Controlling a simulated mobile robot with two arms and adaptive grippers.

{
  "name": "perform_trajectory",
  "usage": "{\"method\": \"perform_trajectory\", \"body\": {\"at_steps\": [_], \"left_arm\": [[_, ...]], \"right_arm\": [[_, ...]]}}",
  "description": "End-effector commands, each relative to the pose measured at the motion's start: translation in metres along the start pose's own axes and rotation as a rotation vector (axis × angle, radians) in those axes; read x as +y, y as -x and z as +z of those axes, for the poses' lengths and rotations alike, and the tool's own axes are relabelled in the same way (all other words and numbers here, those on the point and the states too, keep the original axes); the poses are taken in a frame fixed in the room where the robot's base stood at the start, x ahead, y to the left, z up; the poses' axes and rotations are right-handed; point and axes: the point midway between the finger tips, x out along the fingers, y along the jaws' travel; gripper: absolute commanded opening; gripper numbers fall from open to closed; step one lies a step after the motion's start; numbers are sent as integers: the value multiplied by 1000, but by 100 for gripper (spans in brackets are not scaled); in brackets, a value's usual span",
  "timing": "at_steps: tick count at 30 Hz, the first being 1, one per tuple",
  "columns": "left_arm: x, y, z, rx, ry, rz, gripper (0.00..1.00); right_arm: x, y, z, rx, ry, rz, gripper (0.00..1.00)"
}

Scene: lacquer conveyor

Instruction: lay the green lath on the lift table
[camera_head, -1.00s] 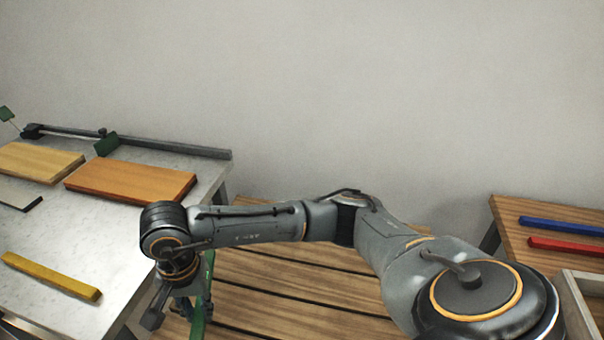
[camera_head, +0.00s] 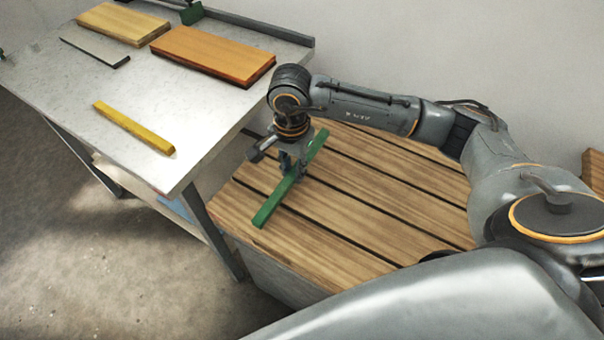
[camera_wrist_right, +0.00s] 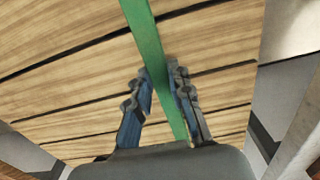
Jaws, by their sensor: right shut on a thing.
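The green lath (camera_head: 268,210) lies across my right gripper (camera_head: 291,172), whose fingers are shut on it near its middle. In the right wrist view the lath (camera_wrist_right: 142,25) runs between the two fingers (camera_wrist_right: 158,74). It is over the slatted wooden top of the lift table (camera_head: 385,215), slanting across the slats. I cannot tell whether the lath touches the slats or hangs just above them. My left gripper is not in view.
A pale-topped bench (camera_head: 205,105) stands to the left, with a yellow lath (camera_head: 134,128), an orange board (camera_head: 212,55), a lighter board (camera_head: 123,23) and a thin grey piece (camera_head: 94,51). The slats right of the green lath are clear.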

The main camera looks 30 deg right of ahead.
Motion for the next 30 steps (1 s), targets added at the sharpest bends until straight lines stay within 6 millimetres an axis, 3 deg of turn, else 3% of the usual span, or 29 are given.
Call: {"method": "perform_trajectory", "body": {"at_steps": [8,16,27,28,30], "left_arm": [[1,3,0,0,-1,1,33],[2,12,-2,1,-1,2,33],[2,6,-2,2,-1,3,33],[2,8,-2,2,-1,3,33],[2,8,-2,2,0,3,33]], "right_arm": [[8,-18,-12,0,-1,0,0],[12,-51,-16,-1,0,2,0],[11,-58,-16,1,1,-1,0],[11,-56,-16,1,1,-1,26],[11,-56,-16,1,1,-1,40]]}}
